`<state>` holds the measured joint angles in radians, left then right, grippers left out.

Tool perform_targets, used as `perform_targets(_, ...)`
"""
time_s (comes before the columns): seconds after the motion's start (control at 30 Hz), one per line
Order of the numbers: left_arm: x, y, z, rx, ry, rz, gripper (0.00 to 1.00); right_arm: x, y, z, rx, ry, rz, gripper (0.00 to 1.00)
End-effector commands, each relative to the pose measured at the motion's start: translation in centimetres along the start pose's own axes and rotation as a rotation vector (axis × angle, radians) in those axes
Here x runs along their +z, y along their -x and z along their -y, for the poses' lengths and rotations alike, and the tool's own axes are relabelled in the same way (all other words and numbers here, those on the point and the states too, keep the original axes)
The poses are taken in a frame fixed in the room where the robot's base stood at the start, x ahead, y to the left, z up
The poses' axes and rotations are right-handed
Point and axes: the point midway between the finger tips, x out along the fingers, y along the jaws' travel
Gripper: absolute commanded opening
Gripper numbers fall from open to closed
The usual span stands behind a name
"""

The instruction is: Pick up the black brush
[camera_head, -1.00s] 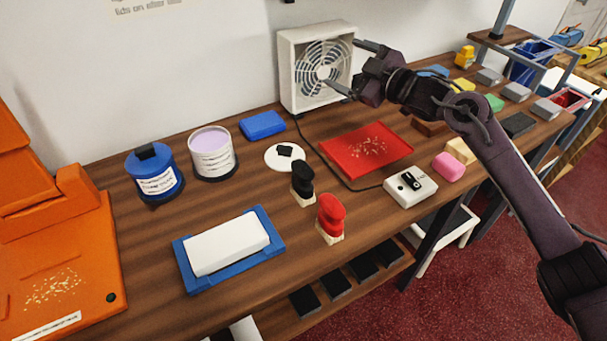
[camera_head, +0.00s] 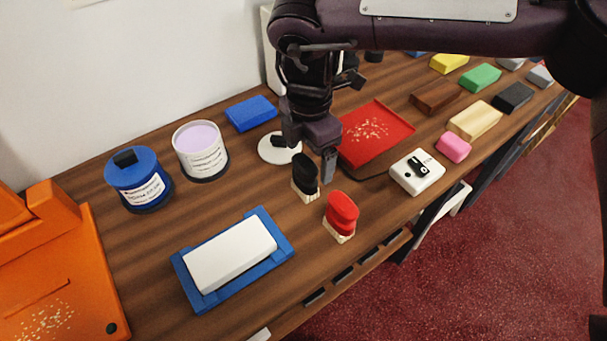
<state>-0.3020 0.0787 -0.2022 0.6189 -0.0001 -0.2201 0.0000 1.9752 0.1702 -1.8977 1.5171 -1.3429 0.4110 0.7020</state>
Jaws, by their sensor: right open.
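The black brush (camera_head: 305,172) stands upright on the wooden counter, with a dark rounded handle and pale bristles at its foot. My right gripper (camera_head: 312,152) points down just above and behind it. One grey finger shows beside the brush on its right; the other finger is hard to make out against the dark gripper body. The jaws are open and empty, and I cannot tell whether a finger touches the brush. My left gripper is not in view.
A red brush (camera_head: 342,214) stands close to the right and in front. A white block lies on a blue tray (camera_head: 283,252). A red tray (camera_head: 392,152) with crumbs, a white disc (camera_head: 268,152) and a white switch box (camera_head: 417,172) are nearby.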

Motion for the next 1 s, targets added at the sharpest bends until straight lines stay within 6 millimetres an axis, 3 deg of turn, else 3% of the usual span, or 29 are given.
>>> perform_targets(0.37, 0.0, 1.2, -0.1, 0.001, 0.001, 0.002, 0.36, -0.5, -5.0, -0.3, 0.000, 0.002, -0.002, 0.85)
perform_targets(0.67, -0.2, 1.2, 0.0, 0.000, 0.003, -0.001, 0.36, -0.5, -5.5, -0.3, 0.003, 0.002, -0.002, 0.85)
perform_targets(1.0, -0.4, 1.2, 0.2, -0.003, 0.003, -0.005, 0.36, -0.5, -5.5, -0.3, 0.003, 0.003, -0.002, 0.41)
